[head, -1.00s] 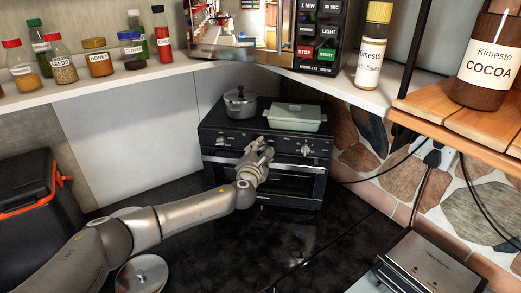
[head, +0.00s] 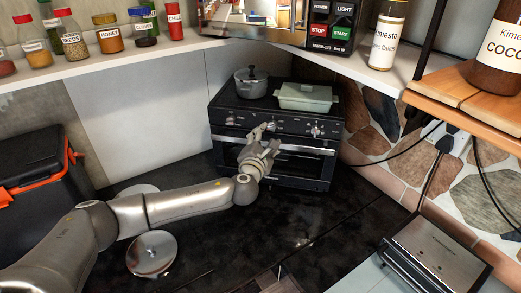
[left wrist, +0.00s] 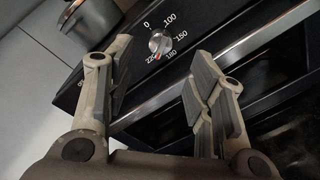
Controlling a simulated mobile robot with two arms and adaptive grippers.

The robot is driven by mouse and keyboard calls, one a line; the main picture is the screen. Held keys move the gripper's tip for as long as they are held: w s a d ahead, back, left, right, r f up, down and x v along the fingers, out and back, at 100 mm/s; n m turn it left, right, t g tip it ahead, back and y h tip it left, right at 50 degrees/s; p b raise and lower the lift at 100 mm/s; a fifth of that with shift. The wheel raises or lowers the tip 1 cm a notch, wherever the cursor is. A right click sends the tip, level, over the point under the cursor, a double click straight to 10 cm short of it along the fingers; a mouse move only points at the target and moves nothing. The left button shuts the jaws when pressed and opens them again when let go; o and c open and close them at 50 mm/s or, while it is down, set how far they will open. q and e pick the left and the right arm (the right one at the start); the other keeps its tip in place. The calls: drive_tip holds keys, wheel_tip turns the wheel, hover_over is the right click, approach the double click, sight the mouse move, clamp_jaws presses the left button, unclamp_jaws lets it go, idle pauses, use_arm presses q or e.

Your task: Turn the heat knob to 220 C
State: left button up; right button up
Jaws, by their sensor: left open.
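The heat knob (left wrist: 160,43) is a small silver dial on the dark front panel of a mini oven (head: 275,157). In the left wrist view, numbers from 0 to 220 stand around it, with the 220 in red. I cannot make out where its pointer stands. The oven's left knob (head: 229,121) and right knob (head: 315,131) show in the head view. My left gripper (head: 265,137) is open in front of the oven. In the left wrist view its fingers (left wrist: 157,62) stand either side of the knob in the picture, apparently short of it and empty. My right gripper is not in view.
A grey pot (head: 251,83) and a pale green dish (head: 306,98) stand on the oven. A shelf (head: 150,50) with jars and a microwave (head: 290,20) hangs above. A dark box (head: 35,170) stands left. The black counter in front is mostly clear.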

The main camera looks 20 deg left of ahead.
use_arm(q)
drive_tip(key=s, duration=0.5)
drive_tip(key=shift+s+d+r, duration=0.15)
drive_tip(key=shift+s+d, duration=0.1)
drive_tip(key=shift+s, duration=0.15)
